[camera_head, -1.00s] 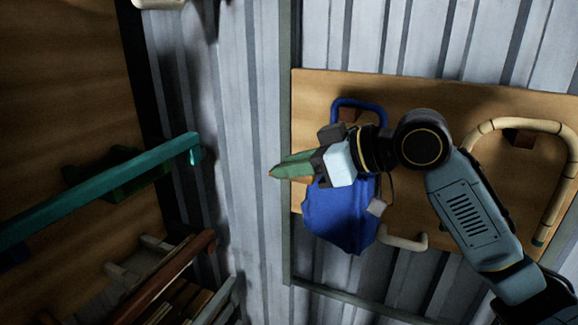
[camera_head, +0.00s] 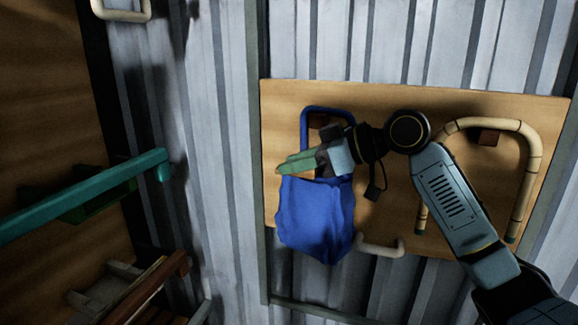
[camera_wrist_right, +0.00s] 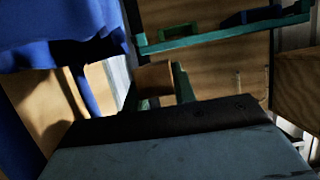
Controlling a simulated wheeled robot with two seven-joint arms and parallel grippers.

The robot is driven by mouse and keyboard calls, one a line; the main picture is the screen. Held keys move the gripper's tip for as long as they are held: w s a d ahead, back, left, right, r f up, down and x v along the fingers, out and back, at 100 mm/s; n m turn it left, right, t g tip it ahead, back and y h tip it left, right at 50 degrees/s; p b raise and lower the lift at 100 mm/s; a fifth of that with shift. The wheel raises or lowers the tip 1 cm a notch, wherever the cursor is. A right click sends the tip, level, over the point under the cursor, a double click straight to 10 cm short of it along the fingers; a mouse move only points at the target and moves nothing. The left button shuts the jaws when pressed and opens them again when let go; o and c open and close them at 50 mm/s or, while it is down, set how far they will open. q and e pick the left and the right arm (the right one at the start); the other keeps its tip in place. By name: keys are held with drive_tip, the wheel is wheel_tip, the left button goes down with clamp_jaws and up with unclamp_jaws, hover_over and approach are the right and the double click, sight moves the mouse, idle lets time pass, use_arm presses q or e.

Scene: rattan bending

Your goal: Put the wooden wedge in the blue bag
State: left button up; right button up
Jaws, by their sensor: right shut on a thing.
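The blue bag (camera_head: 315,222) hangs by a blue loop handle on a wooden board in the head view. Its blue cloth also shows at the upper left of the right wrist view (camera_wrist_right: 55,35). My right gripper (camera_head: 296,166) has green fingers pointing left, in front of the handle and just above the bag's upper edge. It is shut on the wooden wedge (camera_wrist_right: 154,77), a small brown block seen between the fingers in the wrist view. The fingers mostly cover the wedge in the head view. Whether the wedge is over the bag's opening is unclear. My left gripper is not in view.
The board (camera_head: 400,190) is on a corrugated metal wall. A bent rattan piece (camera_head: 490,125) hangs to the right, and a short pale hook (camera_head: 380,248) is below. A teal bar (camera_head: 90,195) and wooden slats (camera_head: 150,290) stand at the left.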

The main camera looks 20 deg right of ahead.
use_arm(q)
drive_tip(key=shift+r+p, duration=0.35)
use_arm(e)
drive_tip(key=shift+w+d+f, duration=0.1)
drive_tip(key=shift+w+d, duration=0.5)
drive_tip(key=shift+d, duration=0.2)
drive_tip(key=shift+w+d+f, duration=0.1)
drive_tip(key=shift+w+d, duration=0.5)
drive_tip(key=shift+d, duration=0.2)
drive_tip(key=o, duration=1)
